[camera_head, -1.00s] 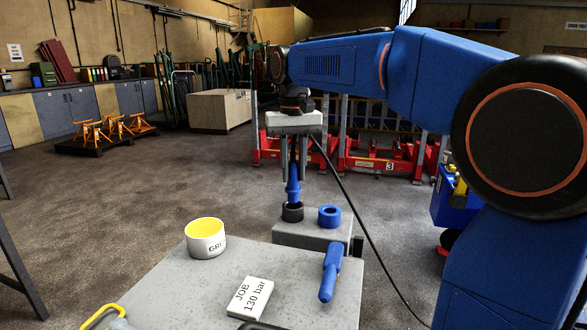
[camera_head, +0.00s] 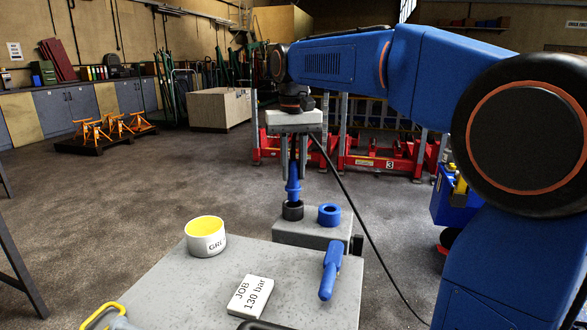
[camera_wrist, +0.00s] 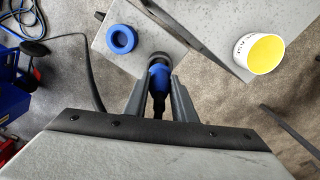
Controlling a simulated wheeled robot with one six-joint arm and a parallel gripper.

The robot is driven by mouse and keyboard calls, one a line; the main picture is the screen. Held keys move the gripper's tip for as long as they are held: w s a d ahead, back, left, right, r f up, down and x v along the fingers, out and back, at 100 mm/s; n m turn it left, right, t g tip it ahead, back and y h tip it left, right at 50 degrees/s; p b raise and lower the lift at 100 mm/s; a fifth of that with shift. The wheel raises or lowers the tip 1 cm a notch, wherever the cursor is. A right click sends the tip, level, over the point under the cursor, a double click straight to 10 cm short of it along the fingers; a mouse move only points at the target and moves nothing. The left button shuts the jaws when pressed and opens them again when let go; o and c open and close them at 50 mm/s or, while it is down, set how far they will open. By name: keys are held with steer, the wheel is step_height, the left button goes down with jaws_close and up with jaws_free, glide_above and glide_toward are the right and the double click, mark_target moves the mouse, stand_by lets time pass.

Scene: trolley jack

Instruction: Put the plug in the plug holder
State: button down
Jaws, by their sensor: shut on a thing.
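My gripper (camera_head: 293,172) points down and is shut on the blue plug (camera_head: 293,190), which hangs upright between the fingers. In the wrist view the plug (camera_wrist: 159,76) sits between the two grey fingers (camera_wrist: 159,88). A black ring-shaped holder (camera_head: 292,212) stands on a grey block directly below the plug, and the plug's lower end is at its mouth. I cannot tell whether the tip is inside. In the wrist view the black holder (camera_wrist: 160,57) is partly hidden by the plug. A blue ring-shaped holder (camera_head: 330,215) stands just to the right.
The grey block (camera_head: 310,236) adjoins a grey table top (camera_head: 200,290). On the table are a white cup with yellow inside (camera_head: 206,240), a job card (camera_head: 250,296) and a blue handled tool (camera_head: 329,275). A black cable (camera_head: 362,225) hangs right of the block.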

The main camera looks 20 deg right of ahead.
mark_target(294, 188)
steer(key=shift+f, duration=2.1)
stand_by(0.3)
steer(key=c, duration=1.4)
jaws_free()
step_height(294, 188, up, 17)
steer(key=shift+r, duration=0.2)
